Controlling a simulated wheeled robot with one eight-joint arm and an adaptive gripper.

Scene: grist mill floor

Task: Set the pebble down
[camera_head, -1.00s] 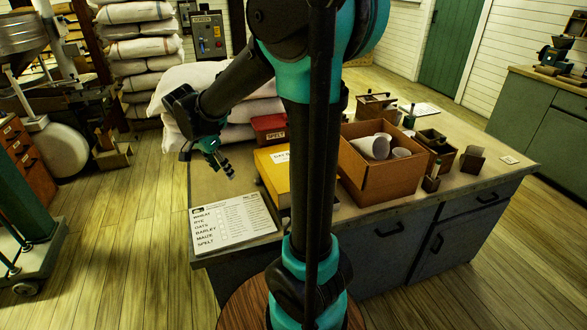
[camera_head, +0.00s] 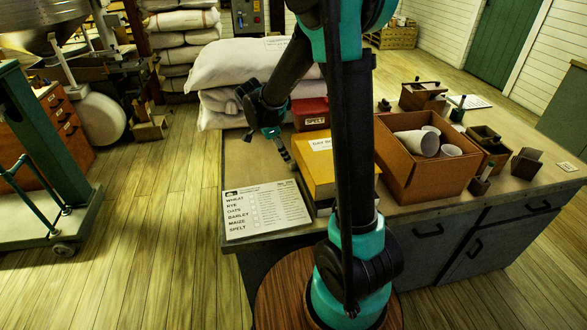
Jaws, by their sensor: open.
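My gripper (camera_head: 286,161) is at the left part of the workbench (camera_head: 243,163), just left of the yellow box (camera_head: 315,178) and behind the printed card (camera_head: 265,212). Its fingers point down toward the bench top and look small and dark; they are open. I cannot make out a pebble between them or on the bench near them. I cannot tell how far the fingertips are above the surface.
A red box marked SPELT (camera_head: 310,116) stands behind the yellow box. An open cardboard box (camera_head: 403,181) with white rolls or cups is to the right. White sacks (camera_head: 240,64) are piled behind the bench. Bare bench top lies left of my gripper.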

